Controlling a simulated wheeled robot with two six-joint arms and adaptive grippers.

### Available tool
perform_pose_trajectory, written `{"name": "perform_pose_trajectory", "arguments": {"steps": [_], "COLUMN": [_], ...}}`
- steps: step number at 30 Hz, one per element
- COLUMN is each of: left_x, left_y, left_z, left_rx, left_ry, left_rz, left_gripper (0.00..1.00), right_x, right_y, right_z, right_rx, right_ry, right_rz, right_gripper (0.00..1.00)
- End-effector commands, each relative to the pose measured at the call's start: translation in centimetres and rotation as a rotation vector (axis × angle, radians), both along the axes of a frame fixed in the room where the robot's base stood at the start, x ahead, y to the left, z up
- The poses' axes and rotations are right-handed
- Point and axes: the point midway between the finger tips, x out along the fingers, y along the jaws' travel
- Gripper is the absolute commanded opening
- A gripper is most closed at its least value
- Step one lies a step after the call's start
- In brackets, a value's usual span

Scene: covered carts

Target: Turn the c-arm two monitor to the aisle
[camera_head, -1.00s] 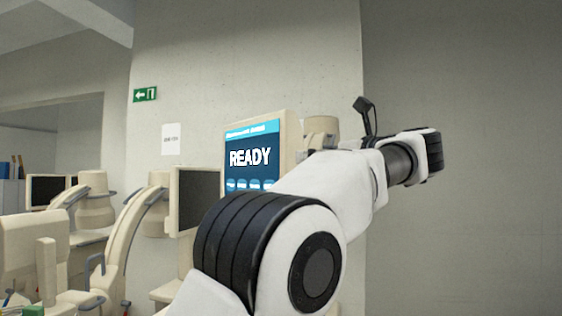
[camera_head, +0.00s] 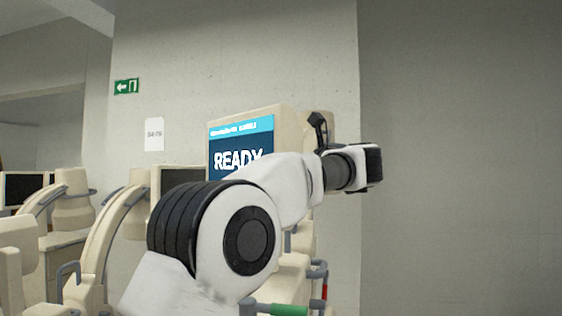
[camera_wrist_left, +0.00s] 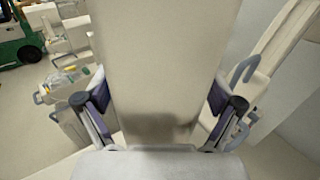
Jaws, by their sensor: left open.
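A beige monitor with a blue lit screen reading READY (camera_head: 238,142) stands in the middle of the head view, its screen facing left and towards me. My left arm covers the screen's lower right part. The arm's wrist is beside the monitor's right side; its fingers are hidden in the head view. In the left wrist view my left gripper (camera_wrist_left: 158,100) is open, with one dark-padded finger on each side of a broad beige panel (camera_wrist_left: 160,50), which looks like the monitor's housing. I cannot tell whether the fingers touch it. My right gripper is not in view.
Beige carts with curved arms and dark screens (camera_head: 22,188) stand at the left. A cart handle with a green grip (camera_head: 288,310) shows below my arm. A pale wall pillar (camera_head: 235,60) is behind the monitor. A green vehicle (camera_wrist_left: 18,38) shows in the left wrist view.

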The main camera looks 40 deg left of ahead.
Motion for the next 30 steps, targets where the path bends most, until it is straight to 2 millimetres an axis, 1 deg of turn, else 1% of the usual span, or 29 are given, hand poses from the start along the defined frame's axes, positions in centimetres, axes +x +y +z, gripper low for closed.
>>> {"name": "perform_pose_trajectory", "arguments": {"steps": [5,8,9,11,12,13,30], "left_x": [0.01,0.0,0.0,-0.01,-0.01,-0.01,0.15], "left_y": [-0.04,-0.05,-0.05,-0.05,-0.05,-0.04,-0.12], "left_z": [-0.02,-0.01,-0.01,0.0,0.0,0.0,0.03], "left_rx": [0.002,0.002,0.001,0.002,0.002,0.001,0.002], "left_ry": [0.0,0.0,0.0,0.0,0.0,0.0,-0.001], "left_rz": [-0.001,-0.001,-0.001,0.0,0.0,0.0,-0.002], "left_gripper": [0.93,0.61,0.46,0.25,0.11,0.05,0.05], "right_x": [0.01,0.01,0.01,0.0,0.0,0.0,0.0], "right_y": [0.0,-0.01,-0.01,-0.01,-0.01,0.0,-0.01], "right_z": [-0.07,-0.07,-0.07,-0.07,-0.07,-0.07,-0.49], "right_rx": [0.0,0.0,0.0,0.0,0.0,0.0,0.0], "right_ry": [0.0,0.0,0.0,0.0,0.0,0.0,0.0], "right_rz": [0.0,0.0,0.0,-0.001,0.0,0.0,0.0], "right_gripper": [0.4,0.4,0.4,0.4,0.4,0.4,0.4]}}
